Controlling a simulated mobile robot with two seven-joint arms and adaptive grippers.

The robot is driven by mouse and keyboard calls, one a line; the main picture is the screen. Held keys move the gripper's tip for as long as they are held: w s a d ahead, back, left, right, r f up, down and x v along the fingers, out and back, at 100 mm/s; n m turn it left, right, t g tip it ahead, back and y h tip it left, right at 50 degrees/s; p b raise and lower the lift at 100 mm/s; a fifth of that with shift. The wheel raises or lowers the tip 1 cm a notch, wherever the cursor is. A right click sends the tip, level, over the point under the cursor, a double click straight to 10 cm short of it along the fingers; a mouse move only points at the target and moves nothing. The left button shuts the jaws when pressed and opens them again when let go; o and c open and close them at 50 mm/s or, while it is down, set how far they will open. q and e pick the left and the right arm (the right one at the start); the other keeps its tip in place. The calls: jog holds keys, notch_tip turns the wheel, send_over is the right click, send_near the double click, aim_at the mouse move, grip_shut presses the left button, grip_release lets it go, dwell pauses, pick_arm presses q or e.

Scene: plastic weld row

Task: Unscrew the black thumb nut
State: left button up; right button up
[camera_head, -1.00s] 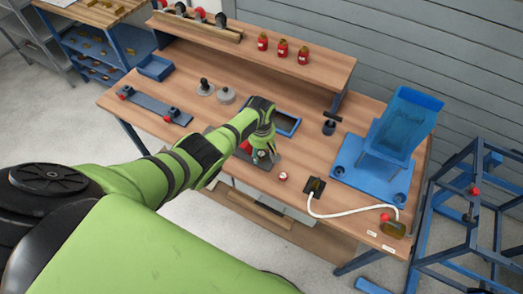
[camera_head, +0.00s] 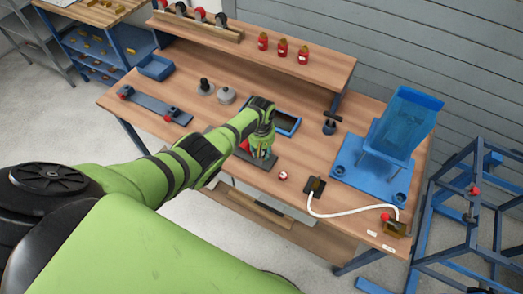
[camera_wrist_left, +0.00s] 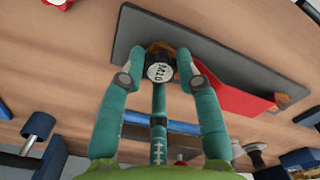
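My left gripper (camera_head: 262,155) reaches down to a grey plate near the bench's front edge, left of centre. In the left wrist view its two teal fingers (camera_wrist_left: 161,62) lie on both sides of the black thumb nut (camera_wrist_left: 148,75), whose pale round centre reads M10. The fingertips appear to touch its sides. The nut stands over the dark grey plate (camera_wrist_left: 131,33), beside a red block (camera_wrist_left: 235,100). In the head view the gripper hides the nut. My right gripper is not in view.
A blue open tray (camera_head: 287,123) lies just behind the gripper. To the right are a white-and-red round piece (camera_head: 283,176), a black block with a white cable (camera_head: 316,186) and a blue fixture (camera_head: 352,172). A plate with clamps (camera_head: 150,105) lies left.

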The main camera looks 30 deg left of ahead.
pick_arm(q)
jog(key=n, duration=1)
jog(key=shift+d, duration=0.1)
jog(key=n, duration=0.9)
jog(key=shift+n, duration=0.3)
jog(key=o, duration=1)
